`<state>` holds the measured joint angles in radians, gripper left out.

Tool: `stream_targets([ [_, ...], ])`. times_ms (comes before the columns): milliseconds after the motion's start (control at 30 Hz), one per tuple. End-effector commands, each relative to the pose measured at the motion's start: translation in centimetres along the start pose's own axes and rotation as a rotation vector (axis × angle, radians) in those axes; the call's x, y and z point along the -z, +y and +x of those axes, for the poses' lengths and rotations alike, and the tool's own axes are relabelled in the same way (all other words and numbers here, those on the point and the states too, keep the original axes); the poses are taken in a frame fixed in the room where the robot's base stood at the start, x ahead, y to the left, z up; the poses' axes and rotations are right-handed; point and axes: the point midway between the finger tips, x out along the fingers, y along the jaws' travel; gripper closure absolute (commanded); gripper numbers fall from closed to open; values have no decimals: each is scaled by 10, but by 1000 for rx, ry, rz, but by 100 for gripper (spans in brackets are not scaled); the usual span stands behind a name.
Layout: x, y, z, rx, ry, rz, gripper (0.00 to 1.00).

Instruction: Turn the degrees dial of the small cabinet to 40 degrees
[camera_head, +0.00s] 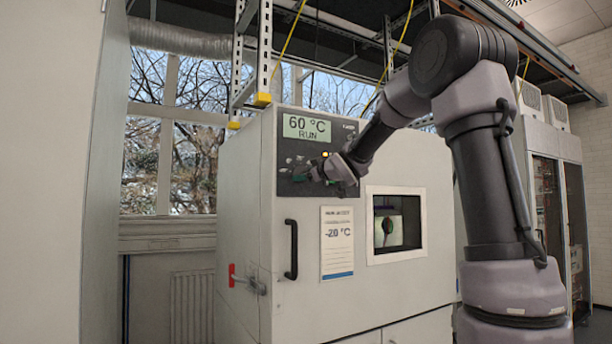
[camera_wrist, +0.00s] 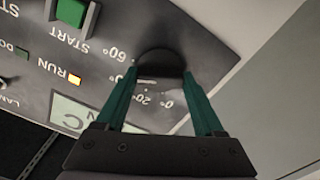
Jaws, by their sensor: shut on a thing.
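The small cabinet (camera_head: 240,220) is the light grey chamber with a dark control panel (camera_head: 300,130) at its upper front. Its display (camera_head: 306,128) reads 60 °C RUN. The round black degrees dial (camera_wrist: 160,62) is in the wrist view, near printed marks for 60°, 20° and 0°; the mark between 60° and 20° is partly covered by a finger. The dial's pointer cannot be made out. My gripper (camera_wrist: 160,78), with green fingers, is shut on the dial, one finger on each side. In the head view my gripper (camera_head: 326,172) is at the panel's lower part and hides the dial.
A green START button (camera_wrist: 72,12) and a lit orange RUN lamp (camera_wrist: 75,80) are on the panel. Below the panel are a black door handle (camera_head: 291,249), a notice reading -20 °C (camera_head: 337,243) and a window (camera_head: 397,224). A metal rack (camera_head: 250,50) stands above.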

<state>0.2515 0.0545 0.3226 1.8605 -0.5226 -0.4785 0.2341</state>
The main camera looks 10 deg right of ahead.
Motion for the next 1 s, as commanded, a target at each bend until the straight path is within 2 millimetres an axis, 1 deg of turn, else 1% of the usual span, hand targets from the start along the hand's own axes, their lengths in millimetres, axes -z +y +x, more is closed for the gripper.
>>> stream_targets([
  [200,0,-1,0,1,0,-168,86],
  [500,0,0,0,1,0,-334,86],
  [700,0,-1,0,1,0,-387,86],
  [1000,0,0,0,1,-1,-402,86],
])
